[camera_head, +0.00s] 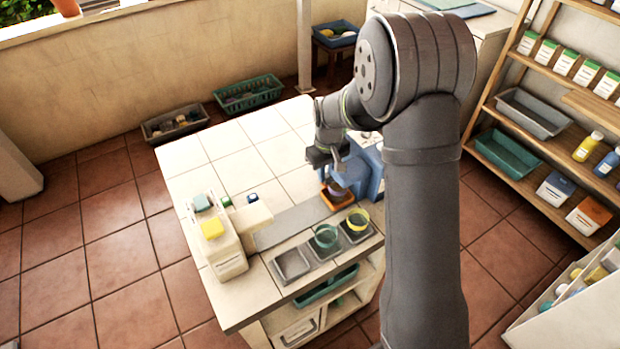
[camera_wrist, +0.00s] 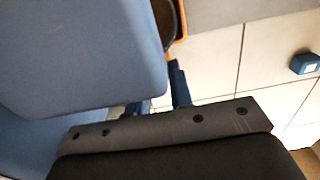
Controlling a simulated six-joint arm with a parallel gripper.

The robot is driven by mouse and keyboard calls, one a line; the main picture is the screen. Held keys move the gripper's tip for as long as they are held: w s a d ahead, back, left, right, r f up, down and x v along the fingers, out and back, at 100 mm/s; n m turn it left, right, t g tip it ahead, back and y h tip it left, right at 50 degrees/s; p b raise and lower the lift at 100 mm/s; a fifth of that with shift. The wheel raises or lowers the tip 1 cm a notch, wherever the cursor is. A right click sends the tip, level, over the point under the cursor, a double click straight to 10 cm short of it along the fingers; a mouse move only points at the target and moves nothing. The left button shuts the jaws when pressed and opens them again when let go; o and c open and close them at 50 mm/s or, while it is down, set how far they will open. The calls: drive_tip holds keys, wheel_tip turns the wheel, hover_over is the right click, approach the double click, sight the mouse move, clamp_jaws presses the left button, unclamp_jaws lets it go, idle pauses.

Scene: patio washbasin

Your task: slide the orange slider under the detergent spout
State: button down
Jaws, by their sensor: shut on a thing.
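The orange slider (camera_head: 327,198) sits at the right end of a grey track (camera_head: 290,222) on the tiled counter, with a dark cup (camera_head: 338,188) in it. In the wrist view the slider's orange edge (camera_wrist: 180,42) and part of the dark cup (camera_wrist: 165,18) show at the top. My gripper (camera_head: 334,170) reaches down at the slider and is shut on it. The contact is partly hidden in the wrist view by a blue housing (camera_wrist: 85,50). That blue and white unit (camera_head: 374,180) stands right beside the slider. I cannot single out the detergent spout.
A cream dispenser (camera_head: 226,245) with yellow and teal tops stands at the track's left end, its block (camera_head: 257,217) jutting toward the track. The track's middle is clear.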

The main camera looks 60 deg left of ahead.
drive_tip(key=shift+w, duration=0.35)
drive_tip(key=c, duration=1.3)
unclamp_jaws()
drive_tip(key=shift+s+r, duration=0.1)
wheel_tip(320, 180, up, 17)
drive_tip(key=shift+r, duration=0.15)
wheel_tip(320, 180, down, 18)
drive_tip(key=shift+r, duration=0.15)
drive_tip(key=shift+s+r, duration=0.1)
drive_tip(key=shift+s, duration=0.2)
